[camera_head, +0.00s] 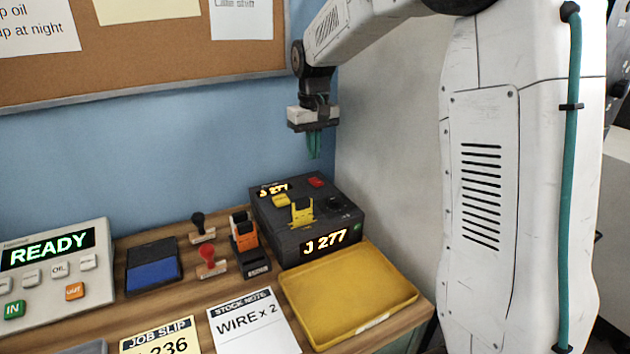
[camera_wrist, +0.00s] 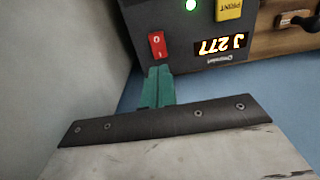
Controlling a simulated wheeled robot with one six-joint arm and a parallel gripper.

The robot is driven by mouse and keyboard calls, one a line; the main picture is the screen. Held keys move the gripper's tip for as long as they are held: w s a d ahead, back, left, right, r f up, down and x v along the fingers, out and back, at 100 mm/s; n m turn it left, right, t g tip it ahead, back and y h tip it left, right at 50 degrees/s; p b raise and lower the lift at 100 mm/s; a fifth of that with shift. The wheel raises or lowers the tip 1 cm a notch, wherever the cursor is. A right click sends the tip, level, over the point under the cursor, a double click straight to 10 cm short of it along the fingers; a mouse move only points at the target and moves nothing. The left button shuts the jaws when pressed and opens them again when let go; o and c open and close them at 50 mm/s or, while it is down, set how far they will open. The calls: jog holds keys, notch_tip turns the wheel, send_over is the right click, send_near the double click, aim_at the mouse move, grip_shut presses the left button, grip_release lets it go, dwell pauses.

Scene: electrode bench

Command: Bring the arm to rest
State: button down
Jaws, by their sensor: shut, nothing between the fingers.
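My gripper (camera_head: 314,145) is shut and empty, with its green fingers pointing down. It hangs in the air above the back of the black box with the J 277 displays (camera_head: 308,222), near the blue wall. In the wrist view my gripper (camera_wrist: 158,80) shows its fingers close together, with nothing between them. The black box (camera_wrist: 212,68) lies beyond the fingertips there, with a red switch (camera_wrist: 157,45), a yellow PRINT button (camera_wrist: 229,9) and a lit green lamp. My arm is bent, reaching in from the upper right in the head view.
A yellow tray (camera_head: 348,290) stands at the bench's front right. Left of the box are an orange and black device (camera_head: 244,235), two stamps (camera_head: 210,262), a blue pad (camera_head: 153,272) and a panel reading READY (camera_head: 50,262). Paper slips (camera_head: 254,325) lie in front. A grey wall (camera_head: 385,160) rises at right.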

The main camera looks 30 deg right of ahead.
jog(key=shift+r, duration=0.7)
jog(key=s, duration=0.1)
jog(key=s+f, duration=0.2)
jog(key=shift+s+a+g, duration=0.1)
jog(key=shift+a+g, duration=0.15)
jog(key=shift+g, duration=0.15)
jog(key=s+a+r+t, duration=0.1)
jog(key=s+a, duration=0.2)
jog(key=s, duration=1.3)
jog(key=s+a+r+t, duration=0.1)
jog(key=s+a, duration=0.2)
jog(key=s, duration=1.3)
jog(key=shift+r, duration=0.15)
